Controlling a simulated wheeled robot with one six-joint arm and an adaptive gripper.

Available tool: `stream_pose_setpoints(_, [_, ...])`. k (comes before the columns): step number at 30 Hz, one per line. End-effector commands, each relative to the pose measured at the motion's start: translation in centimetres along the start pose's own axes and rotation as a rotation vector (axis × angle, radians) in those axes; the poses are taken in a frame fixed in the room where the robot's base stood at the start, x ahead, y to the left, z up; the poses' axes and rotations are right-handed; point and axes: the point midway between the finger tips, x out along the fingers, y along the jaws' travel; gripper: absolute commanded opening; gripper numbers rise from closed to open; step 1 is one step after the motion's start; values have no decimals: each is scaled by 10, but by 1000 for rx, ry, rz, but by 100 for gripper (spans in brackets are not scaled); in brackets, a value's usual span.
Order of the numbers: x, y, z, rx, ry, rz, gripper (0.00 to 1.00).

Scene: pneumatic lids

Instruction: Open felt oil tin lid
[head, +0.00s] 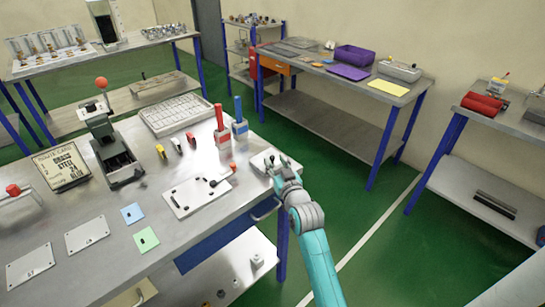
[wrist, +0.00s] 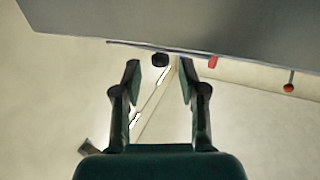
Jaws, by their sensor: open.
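My gripper (head: 277,166) is at the right end of the near workbench in the head view, over a small pale grey item (head: 258,161) that may be the felt oil tin. My gripper and arm partly hide it, and its lid cannot be made out there. In the wrist view, my gripper (wrist: 160,78) is open, with its two dark green fingers apart. A small black knob (wrist: 160,60) shows between the fingertips, below the edge of a grey surface (wrist: 200,25). I cannot tell whether the fingers touch the knob. Nothing is held.
A white tray (head: 175,115) lies farther back. Green floor is free on the right, before another bench (head: 300,62).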

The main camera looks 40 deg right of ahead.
Motion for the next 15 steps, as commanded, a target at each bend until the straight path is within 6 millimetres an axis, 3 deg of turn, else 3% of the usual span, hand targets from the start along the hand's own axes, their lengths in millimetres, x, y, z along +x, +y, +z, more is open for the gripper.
stream_pose_setpoints(6, [26, 0, 0, 0, 0, 0, 42])
stream_pose_setpoints(15, [34, 0, 0, -1, 0, 0, 42])
